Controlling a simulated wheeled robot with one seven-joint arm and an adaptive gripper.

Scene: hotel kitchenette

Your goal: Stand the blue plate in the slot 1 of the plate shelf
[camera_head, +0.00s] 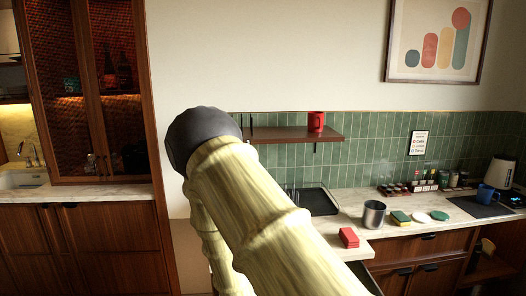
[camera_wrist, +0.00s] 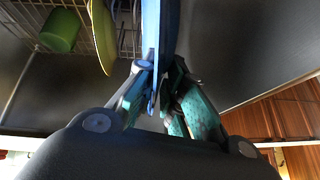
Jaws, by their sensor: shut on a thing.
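In the wrist view my gripper (camera_wrist: 160,88) is shut on the blue plate (camera_wrist: 151,35). The plate shows edge-on, rising from between the fingers to the top of the picture. A yellow plate (camera_wrist: 101,35) stands just left of it by a wire rack (camera_wrist: 76,12), and a green cup (camera_wrist: 61,31) is farther left. In the head view my arm hides my gripper and the blue plate. A wooden wall shelf (camera_head: 275,132) carries a red mug (camera_head: 316,121) on its right part; I cannot tell whether this is the plate shelf. No slot 1 can be made out.
Dark flat panels flank my gripper in the wrist view. A tall wooden cabinet (camera_head: 90,90) stands left.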

